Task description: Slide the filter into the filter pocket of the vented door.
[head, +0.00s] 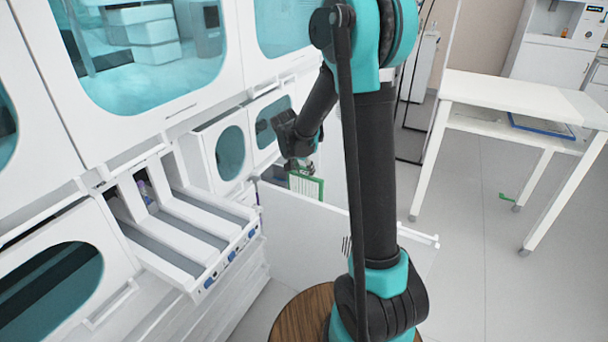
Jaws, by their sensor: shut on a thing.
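The filter (308,186), a small white pleated panel with a green frame, stands upright near the middle of the head view. My gripper (302,166) is just above it, pointing down and shut on it; its fingertips are small and partly hidden. A white open door panel (305,232) lies below and in front of the filter, with dark vent slots (346,246) partly behind my arm. It appears to be the vented door. I cannot make out its filter pocket, or whether the filter touches the door.
An open white drawer with long channels (195,225) juts out at the left, holding a purple-topped tube (143,190). Cabinet fronts with teal windows (230,152) line the left side. A white table (510,95) stands at the right, with clear floor (470,270) before it.

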